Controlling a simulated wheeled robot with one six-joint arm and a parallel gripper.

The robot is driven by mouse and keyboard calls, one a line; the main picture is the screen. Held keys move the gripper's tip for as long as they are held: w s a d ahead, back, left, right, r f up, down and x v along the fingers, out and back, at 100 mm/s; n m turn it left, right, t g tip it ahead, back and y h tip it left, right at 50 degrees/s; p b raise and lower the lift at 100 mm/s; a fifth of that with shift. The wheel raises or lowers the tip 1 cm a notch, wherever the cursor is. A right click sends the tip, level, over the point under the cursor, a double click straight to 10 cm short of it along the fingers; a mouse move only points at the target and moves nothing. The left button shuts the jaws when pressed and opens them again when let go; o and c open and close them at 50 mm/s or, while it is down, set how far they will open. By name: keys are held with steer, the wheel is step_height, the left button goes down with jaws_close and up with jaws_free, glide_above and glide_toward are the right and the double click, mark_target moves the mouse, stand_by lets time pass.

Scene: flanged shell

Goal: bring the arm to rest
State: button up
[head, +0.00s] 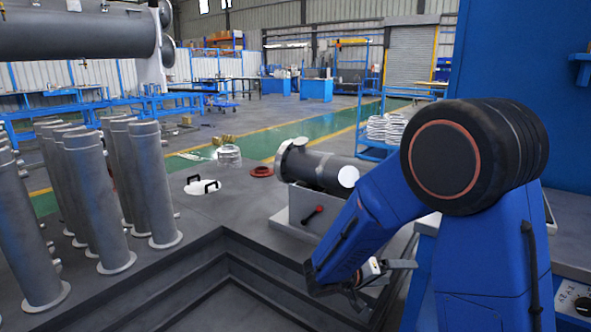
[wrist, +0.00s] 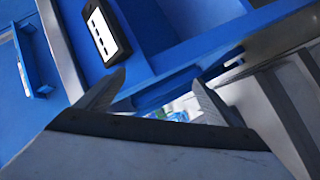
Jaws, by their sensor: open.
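My arm is blue with a large dark round joint at the right of the head view, and it is bent down toward the lower middle. My gripper (head: 378,283) hangs at the arm's end, beside the grey block under the flanged shell. In the wrist view my gripper (wrist: 160,95) shows two grey fingers spread apart with nothing between them. The flanged shell (head: 318,170) is a dark grey cylinder with pale flanges, lying on its side behind the gripper. The fingers do not touch it.
Several upright grey tubes (head: 145,180) stand at the left. A stepped grey pit edge (head: 225,262) runs across the front. A white plate with black handles (head: 202,186) lies on the grey surface. A blue cabinet (head: 525,75) stands right.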

steer(key=s+d+r+g+y, duration=0.2)
steer(key=s+d+r+y, duration=0.1)
steer(key=s, duration=0.6)
steer(key=s+d+r+g+y, duration=0.2)
steer(key=s+d+g+y, duration=0.15)
steer(key=s, duration=0.55)
steer(key=s+a+r+n+t+y, duration=0.1)
steer(key=s+a+r+t+y, duration=0.1)
steer(key=s, duration=0.4)
steer(key=s+a+r+t+y, duration=0.3)
steer(key=s+a+y, duration=0.1)
steer(key=s+y, duration=0.1)
steer(key=shift+s+a+n, duration=0.2)
steer(key=shift+s+n, duration=0.15)
steer(key=shift+n, duration=0.05)
steer(key=shift+c, duration=0.6)
